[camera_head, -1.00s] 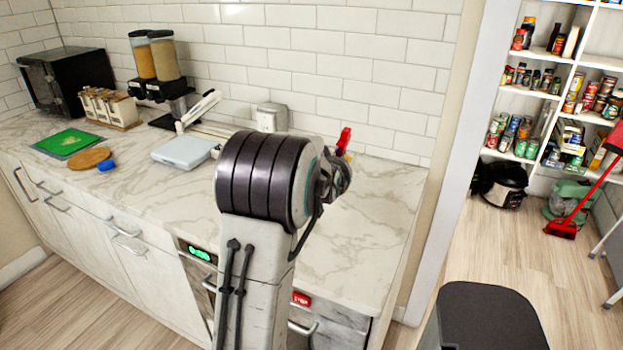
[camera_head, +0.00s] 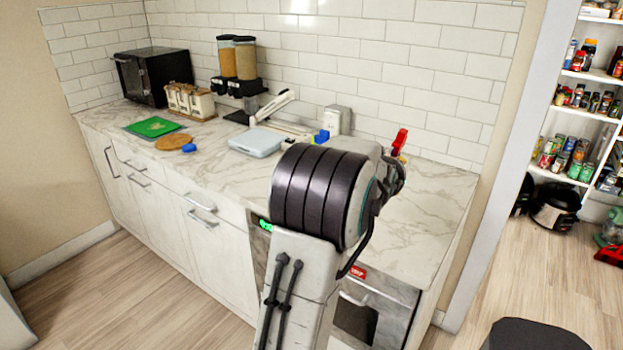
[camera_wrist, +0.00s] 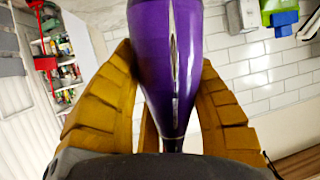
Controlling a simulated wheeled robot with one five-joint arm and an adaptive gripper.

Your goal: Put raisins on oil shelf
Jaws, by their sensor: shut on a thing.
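A small red piece (camera_head: 399,140) shows beside my arm's end. The white pantry shelves (camera_head: 571,112) stand at the right edge, with bottles and cans; I cannot tell which shelf is for oil.
A marble counter (camera_head: 430,200) runs below my arm, with a white scale (camera_head: 256,141), cereal dispensers (camera_head: 245,58), a black oven (camera_head: 152,75) and a green board (camera_head: 152,127).

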